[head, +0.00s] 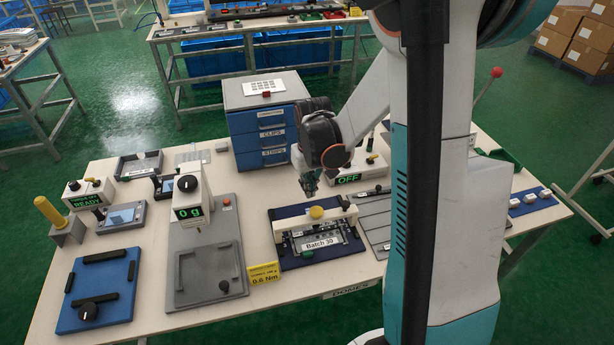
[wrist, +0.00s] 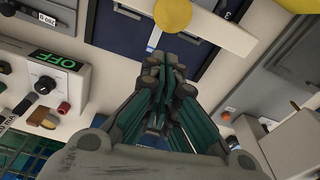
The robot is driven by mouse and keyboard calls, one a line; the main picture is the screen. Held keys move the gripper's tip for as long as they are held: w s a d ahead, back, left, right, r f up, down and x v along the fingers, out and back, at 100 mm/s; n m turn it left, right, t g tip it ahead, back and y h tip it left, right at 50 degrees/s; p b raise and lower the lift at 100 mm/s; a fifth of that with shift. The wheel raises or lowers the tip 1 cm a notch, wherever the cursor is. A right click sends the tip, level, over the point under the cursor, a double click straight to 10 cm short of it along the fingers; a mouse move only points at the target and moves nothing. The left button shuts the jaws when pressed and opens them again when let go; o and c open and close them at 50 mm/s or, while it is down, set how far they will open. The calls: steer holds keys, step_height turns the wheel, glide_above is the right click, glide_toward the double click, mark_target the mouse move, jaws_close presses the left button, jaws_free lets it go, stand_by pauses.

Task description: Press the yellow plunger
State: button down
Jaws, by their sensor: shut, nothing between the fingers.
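The yellow plunger (head: 316,212) is a round knob on a cream crossbar (head: 290,224), over a fixture with a dark blue base (head: 291,262) and a "Batch 30" label. In the wrist view the yellow plunger (wrist: 173,14) shows at the top edge, partly cut off, beyond my fingertips. My gripper (head: 309,188) is shut and empty, fingers pointing down, above and just behind the plunger in the head view. It appears apart from the plunger. In the wrist view my gripper (wrist: 167,68) has its dark fingers together.
A box reading "OFF" (head: 365,178) stands right of my gripper. A blue drawer cabinet (head: 262,128) stands behind. A yellow-handled tool (head: 47,210) stands far left.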

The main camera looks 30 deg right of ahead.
steer(key=shift+s+a+f, duration=0.1)
steer(key=shift+s+f, duration=0.7)
steer(key=shift+f+b, duration=0.1)
steer(key=shift+b, duration=0.2)
steer(key=shift+s+f+b, duration=0.2)
steer(key=shift+f+b, duration=0.6)
steer(key=shift+f, duration=0.25)
steer(key=shift+s+f+b, duration=0.25)
steer(key=shift+f+b, duration=0.05)
steer(key=shift+b, duration=0.1)
step_height(320, 180, up, 13)
steer(key=w+p, duration=0.1)
steer(key=p, duration=0.4)
steer(key=shift+w, duration=0.25)
